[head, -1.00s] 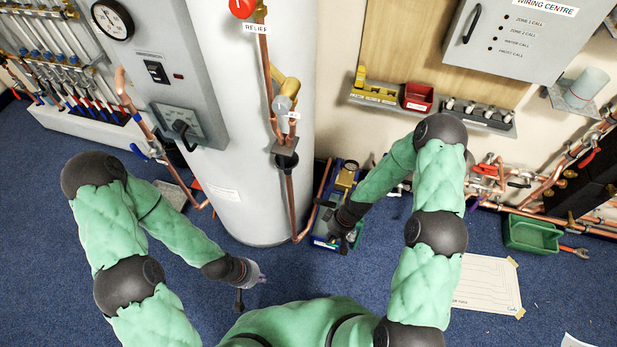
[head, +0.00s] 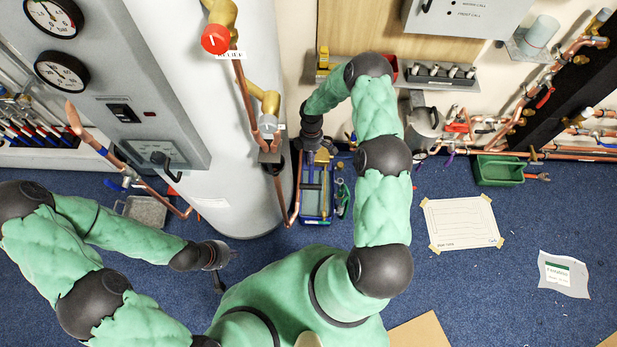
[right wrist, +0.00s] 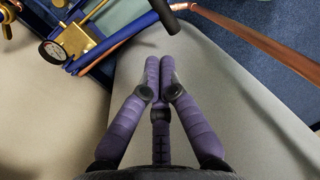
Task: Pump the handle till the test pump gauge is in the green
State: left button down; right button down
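The test pump (head: 317,197) is a blue tray on the carpet beside the white cylinder in the head view. The right wrist view shows its round white gauge (right wrist: 52,52) by a brass block (right wrist: 78,40); the gauge reading is too small to tell. A blue lever (right wrist: 163,12) with a black grip (right wrist: 180,7) crosses the top of that view, beyond my fingertips and apart from them. My right gripper (right wrist: 160,60) has its purple fingers drawn together with nothing between them. My left gripper (head: 225,254) hangs over the carpet, away from the pump; its fingers are unclear.
The white cylinder (head: 225,150) stands close left of the pump, with a copper pipe (head: 284,200) running down between them. A grey can (head: 424,125) and a green tray (head: 498,170) are to the right.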

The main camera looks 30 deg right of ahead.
aim_at(310, 184)
jog(key=f+b, duration=0.1)
jog(key=f, duration=0.3)
jog(key=s+a+f+b, duration=0.1)
jog(key=f+b, duration=0.1)
jog(key=f, duration=0.3)
jog(key=s+f+b, duration=0.1)
jog(key=f, duration=0.3)
jog(key=shift+s+a+f+b, duration=0.15)
jog(key=shift+a+f+b, duration=0.05)
jog(key=shift+f+b, duration=0.15)
